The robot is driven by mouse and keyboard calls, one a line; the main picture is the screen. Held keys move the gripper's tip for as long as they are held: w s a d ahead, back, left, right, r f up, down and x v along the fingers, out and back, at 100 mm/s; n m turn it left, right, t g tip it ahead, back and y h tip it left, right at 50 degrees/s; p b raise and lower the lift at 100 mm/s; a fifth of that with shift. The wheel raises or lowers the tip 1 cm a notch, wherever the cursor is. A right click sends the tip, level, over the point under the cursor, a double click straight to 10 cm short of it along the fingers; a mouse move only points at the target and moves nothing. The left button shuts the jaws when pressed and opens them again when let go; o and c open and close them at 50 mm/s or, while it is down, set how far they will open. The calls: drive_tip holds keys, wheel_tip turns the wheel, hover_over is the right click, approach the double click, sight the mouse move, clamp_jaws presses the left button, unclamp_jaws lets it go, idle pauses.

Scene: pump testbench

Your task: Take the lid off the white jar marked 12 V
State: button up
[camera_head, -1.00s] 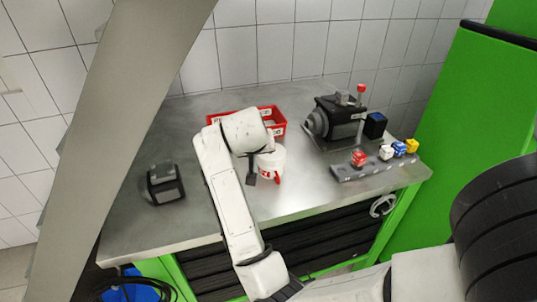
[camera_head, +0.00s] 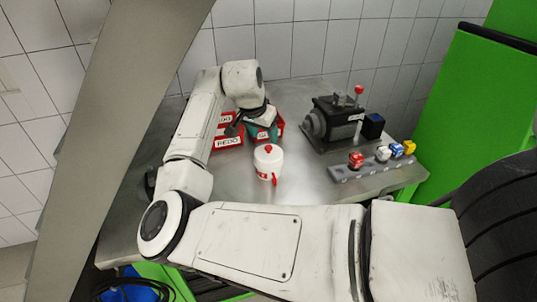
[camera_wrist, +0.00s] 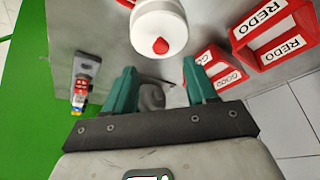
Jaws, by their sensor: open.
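The white jar (camera_head: 267,168) stands on the metal bench with its white lid (camera_head: 267,151) on, topped by a red knob. A red mark and red handle show on its front; the mark is too small to read. My gripper (camera_head: 262,131) is just behind and above the jar, apart from it. In the wrist view, the jar (camera_wrist: 151,8) is at the top and its red knob (camera_wrist: 161,46) lies beyond the fingertips. The green fingers of my gripper (camera_wrist: 160,70) are spread, with nothing held between them.
Red REDO bins (camera_head: 227,143) sit behind and left of the jar, close to my gripper. A dark pump (camera_head: 330,122) stands to the right. A grey strip (camera_head: 350,174) with coloured blocks lies at front right. Bench space right of the jar is clear.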

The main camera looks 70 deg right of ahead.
sight(268, 147)
drive_tip(key=shift+p+x, duration=1.05)
drive_tip(key=shift+x, duration=2.4)
drive_tip(key=shift+c, duration=0.2)
drive_tip(key=c, duration=0.9)
